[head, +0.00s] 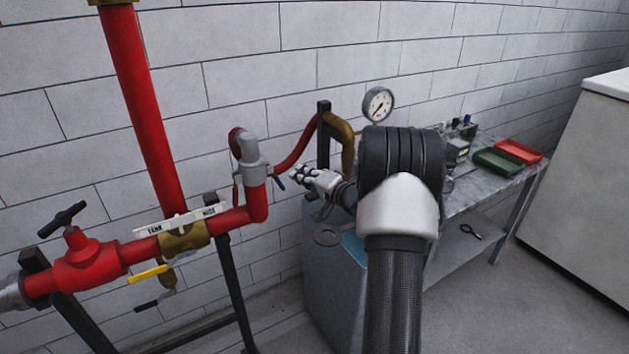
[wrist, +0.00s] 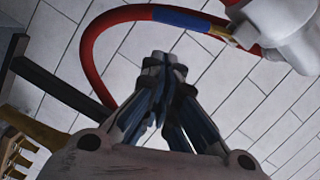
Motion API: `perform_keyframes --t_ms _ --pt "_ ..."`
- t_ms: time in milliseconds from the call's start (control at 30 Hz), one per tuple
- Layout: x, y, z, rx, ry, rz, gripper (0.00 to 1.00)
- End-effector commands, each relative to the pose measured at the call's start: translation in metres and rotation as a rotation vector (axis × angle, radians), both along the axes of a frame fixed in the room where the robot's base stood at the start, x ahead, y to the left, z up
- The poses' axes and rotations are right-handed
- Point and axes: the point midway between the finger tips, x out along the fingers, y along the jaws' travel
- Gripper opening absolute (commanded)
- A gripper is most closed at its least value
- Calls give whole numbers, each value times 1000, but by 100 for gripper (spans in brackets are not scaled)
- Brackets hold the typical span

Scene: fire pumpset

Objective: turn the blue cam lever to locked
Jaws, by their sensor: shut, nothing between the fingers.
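The blue cam lever (head: 279,183) is small and points down and right from the grey coupling (head: 252,162) on the red pipe. In the wrist view a blue piece (wrist: 182,19) lies across the red hose, beside the grey coupling (wrist: 288,32) at upper right; it appears to be the lever. My gripper (head: 294,170) is just right of the lever in the head view, its tips toward the coupling. In the wrist view my gripper (wrist: 163,62) is shut and empty, its tips below the blue piece. Whether they touch it cannot be told.
A gauge (head: 378,104) is above. A yellow lever (head: 147,274) is lower left. A grey bench (head: 480,185) with trays stands right.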

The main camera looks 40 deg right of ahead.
Motion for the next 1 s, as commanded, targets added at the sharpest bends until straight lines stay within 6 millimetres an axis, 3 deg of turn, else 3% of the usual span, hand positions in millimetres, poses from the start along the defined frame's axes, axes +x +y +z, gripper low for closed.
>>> perform_keyframes --t_ms 200,633,1000 --pt "4 18 -8 -2 -1 1 0" --pt "4 21 -9 9 -2 -1 0" --pt "8 34 -22 256 -62 -1 0"
